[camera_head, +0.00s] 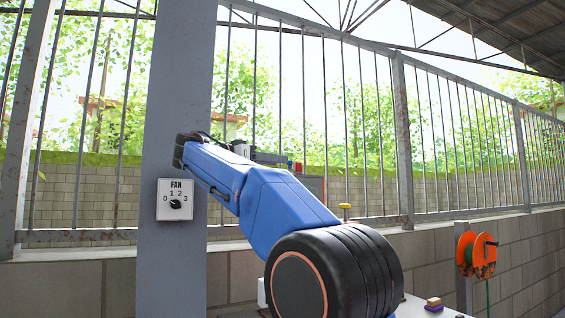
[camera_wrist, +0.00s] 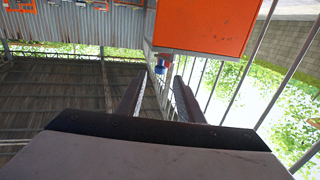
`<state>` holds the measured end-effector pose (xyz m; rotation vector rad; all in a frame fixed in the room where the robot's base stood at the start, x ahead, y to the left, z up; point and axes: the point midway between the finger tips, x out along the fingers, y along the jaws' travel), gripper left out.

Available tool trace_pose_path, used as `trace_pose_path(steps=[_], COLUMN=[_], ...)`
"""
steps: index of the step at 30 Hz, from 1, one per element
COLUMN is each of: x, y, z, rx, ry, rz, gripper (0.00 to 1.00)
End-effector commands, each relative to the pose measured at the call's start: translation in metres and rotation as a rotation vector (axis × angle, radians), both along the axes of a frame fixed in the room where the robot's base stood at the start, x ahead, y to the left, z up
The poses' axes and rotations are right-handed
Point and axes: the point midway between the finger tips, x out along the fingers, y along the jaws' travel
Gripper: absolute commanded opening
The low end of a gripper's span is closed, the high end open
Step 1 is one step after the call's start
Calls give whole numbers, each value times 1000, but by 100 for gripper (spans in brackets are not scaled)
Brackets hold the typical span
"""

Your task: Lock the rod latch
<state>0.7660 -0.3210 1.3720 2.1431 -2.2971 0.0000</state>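I cannot clearly make out the rod latch in either view. In the wrist view, a small blue and red piece (camera_wrist: 160,65) shows just beyond the fingertips, at the lower left edge of an orange panel (camera_wrist: 207,24). I cannot tell whether it belongs to the latch. My gripper (camera_wrist: 158,84) has its two dark fingers apart with no object visibly held between them. I cannot tell whether it touches the blue and red piece.
A grey post (camera_head: 172,90) carries a fan switch (camera_head: 175,200) left of my arm. A barred fence (camera_head: 404,130) stands on a low block wall (camera_head: 525,255). An orange reel (camera_head: 466,252) hangs at the right. Small blocks (camera_head: 433,304) lie on a white surface at the lower right.

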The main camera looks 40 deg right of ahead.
Motion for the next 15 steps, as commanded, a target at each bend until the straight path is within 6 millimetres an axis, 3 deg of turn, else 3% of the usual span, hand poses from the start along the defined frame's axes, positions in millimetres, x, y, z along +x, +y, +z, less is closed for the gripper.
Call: trace_pose_path(steps=[6,15], x=[-2,-3], y=[-25,-36], z=[0,0], rx=[0,0], ry=[0,0], rz=[-1,0], gripper=[34,34])
